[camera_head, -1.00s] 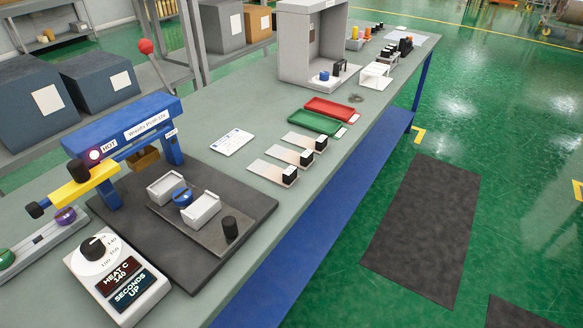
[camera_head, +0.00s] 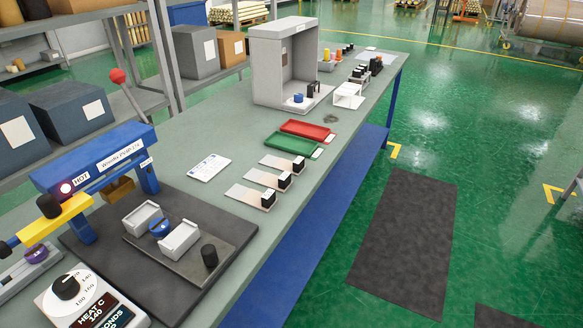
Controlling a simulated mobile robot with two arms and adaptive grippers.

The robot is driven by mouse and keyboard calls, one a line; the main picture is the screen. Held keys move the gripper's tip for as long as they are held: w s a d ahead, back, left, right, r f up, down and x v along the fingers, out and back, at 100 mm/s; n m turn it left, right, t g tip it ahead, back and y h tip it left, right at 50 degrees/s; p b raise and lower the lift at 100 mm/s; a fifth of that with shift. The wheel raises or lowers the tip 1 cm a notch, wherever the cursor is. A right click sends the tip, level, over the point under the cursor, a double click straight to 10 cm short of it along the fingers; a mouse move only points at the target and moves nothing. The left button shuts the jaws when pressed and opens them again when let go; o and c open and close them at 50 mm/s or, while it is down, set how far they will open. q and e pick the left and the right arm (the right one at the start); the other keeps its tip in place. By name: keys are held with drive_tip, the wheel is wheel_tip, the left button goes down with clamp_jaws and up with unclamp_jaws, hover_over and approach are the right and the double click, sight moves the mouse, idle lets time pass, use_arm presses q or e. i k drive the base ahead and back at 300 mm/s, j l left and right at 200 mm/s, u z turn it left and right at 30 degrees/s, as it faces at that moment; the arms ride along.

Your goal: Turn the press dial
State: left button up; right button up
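The press dial (camera_head: 67,287) is a black knob on a white numbered disc, on the white control box (camera_head: 55,307) at the bottom left. The box shows a dark red display reading HEAT C 140 and a second display partly cut off by the frame's bottom edge. The blue press (camera_head: 100,160) with a glowing HOT lamp (camera_head: 66,188) stands behind it. A blue piece (camera_head: 160,228) sits between two white holders on the press's dark base. Neither of my grippers shows in the head view.
A red tray (camera_head: 306,130) and a green tray (camera_head: 291,145) lie on the grey-green bench (camera_head: 215,137), with several black-ended plates before them. A grey booth (camera_head: 268,75) stands farther back. Grey shelving runs along the left. Green floor with dark mats (camera_head: 405,240) is open at right.

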sight(66, 287)
drive_tip(key=u, duration=1.5)
